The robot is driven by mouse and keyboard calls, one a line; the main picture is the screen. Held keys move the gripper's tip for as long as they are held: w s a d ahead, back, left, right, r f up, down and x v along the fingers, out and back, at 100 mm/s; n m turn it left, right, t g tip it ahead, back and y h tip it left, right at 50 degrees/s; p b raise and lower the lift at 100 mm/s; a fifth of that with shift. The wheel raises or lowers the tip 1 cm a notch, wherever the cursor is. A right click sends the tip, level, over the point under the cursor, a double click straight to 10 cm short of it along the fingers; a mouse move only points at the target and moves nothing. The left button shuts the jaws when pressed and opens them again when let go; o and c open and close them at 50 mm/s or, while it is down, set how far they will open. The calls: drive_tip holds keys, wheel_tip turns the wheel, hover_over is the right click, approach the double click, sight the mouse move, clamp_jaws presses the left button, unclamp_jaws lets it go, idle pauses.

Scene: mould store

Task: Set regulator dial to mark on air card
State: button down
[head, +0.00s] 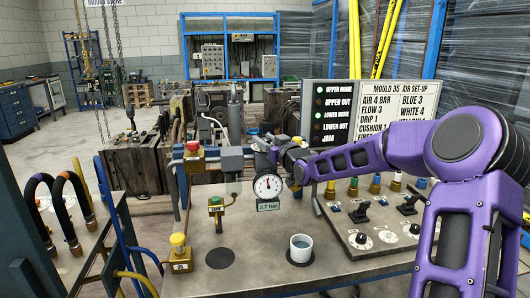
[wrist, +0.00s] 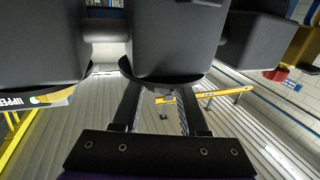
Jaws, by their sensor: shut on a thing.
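The air card (head: 383,114) stands behind the bench in the head view and reads "AIR 4 BAR". The round white pressure gauge (head: 267,187) hangs on the air line, its needle near upright. The readout (head: 269,207) under it looks like 3.7 bar. My gripper (head: 298,162) reaches in from the right, just right of and above the gauge. In the wrist view its fingers (wrist: 160,88) are shut on a dark round part below a grey body (wrist: 172,40), seemingly the regulator dial. The dial's mark is hidden in both views.
A control panel (head: 373,240) with knobs and levers lies under my arm. A cup (head: 301,247) stands on a dark pad on the bench. A green-topped valve (head: 215,203) and a yellow-topped button (head: 178,242) stand left.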

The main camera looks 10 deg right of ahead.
drive_tip(key=shift+m+h+b, duration=0.4)
drive_tip(key=shift+h+b, duration=0.05)
drive_tip(key=shift+h, duration=0.05)
drive_tip(key=shift+c, duration=2.2)
unclamp_jaws()
drive_tip(key=p+v, duration=0.2)
drive_tip(key=v, duration=1.5)
drive_tip(key=shift+s, duration=0.2)
drive_tip(key=shift+f, duration=0.15)
